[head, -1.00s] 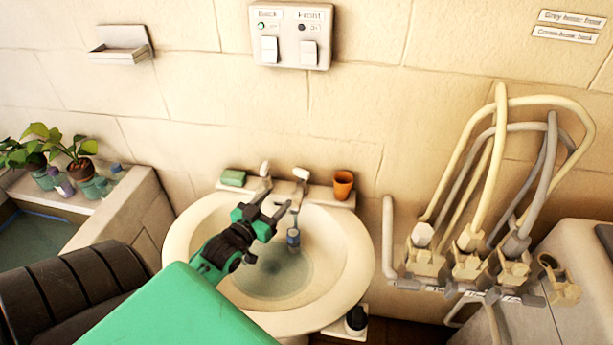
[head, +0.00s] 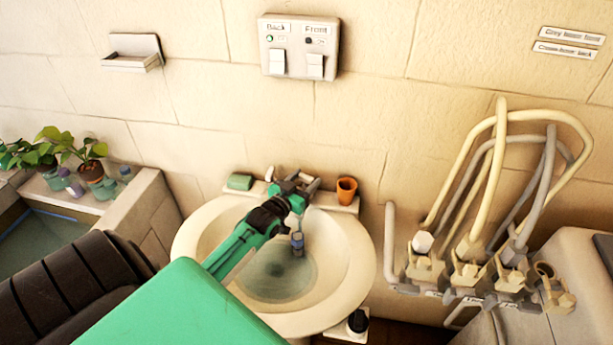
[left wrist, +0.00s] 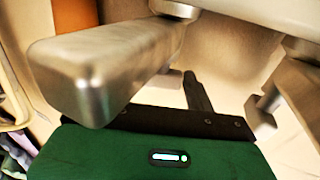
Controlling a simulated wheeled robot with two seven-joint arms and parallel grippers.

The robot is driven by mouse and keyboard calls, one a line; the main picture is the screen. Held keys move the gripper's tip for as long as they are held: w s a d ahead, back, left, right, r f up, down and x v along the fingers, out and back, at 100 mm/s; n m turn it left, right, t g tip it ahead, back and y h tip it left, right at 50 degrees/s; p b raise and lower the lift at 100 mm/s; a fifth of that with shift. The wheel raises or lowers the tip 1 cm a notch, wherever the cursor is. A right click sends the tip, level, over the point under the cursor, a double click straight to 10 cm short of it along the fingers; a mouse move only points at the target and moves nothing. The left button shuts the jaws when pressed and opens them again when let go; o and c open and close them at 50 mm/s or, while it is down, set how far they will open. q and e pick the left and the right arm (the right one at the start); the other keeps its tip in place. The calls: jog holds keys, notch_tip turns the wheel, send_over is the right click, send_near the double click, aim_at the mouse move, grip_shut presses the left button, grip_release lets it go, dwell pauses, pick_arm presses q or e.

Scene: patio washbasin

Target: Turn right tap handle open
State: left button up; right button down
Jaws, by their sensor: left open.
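The washbasin (head: 358,262) is an oval cream bowl holding some water. My left gripper (head: 298,182) is open at the tap on the back rim, at the right tap handle (head: 312,184), a pale lever partly hidden by its fingers. I cannot tell whether they touch it. The left tap handle (head: 269,174) stands just left of the gripper. The grey spout with a blue part (head: 297,243) hangs below it. In the left wrist view a large silver lever (left wrist: 95,75) fills the upper left, close above the green gripper body. My right gripper is not in view.
A green soap block (head: 240,181) lies left of the taps and an orange cup (head: 346,190) stands close to the gripper's right. Pipes and valves (head: 470,255) are further right. Plants (head: 85,160) stand on the left ledge.

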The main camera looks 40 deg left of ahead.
pick_arm(q)
jog(key=shift+w, duration=0.55)
jog(key=c, duration=0.7)
jog(key=shift+r+n+y+p, duration=0.2)
jog(key=shift+n+y+p, duration=0.25)
jog(key=shift+y, duration=0.25)
jog(key=shift+n+y+p, duration=0.55)
jog(key=shift+n+y, duration=0.1)
jog(key=shift+y, duration=0.45)
jog(key=shift+w+a+r+n+g+y, duration=0.1)
jog(key=shift+n+g+y, duration=0.3)
jog(key=shift+y, duration=0.25)
jog(key=shift+r+n+g+y, duration=0.1)
jog(key=shift+n+g+y, duration=0.2)
jog(key=shift+n+y, duration=0.3)
jog(key=shift+f+y+p, duration=0.15)
jog(key=shift+y+p, duration=0.15)
jog(key=shift+y, duration=0.15)
jog(key=shift+g, duration=0.3)
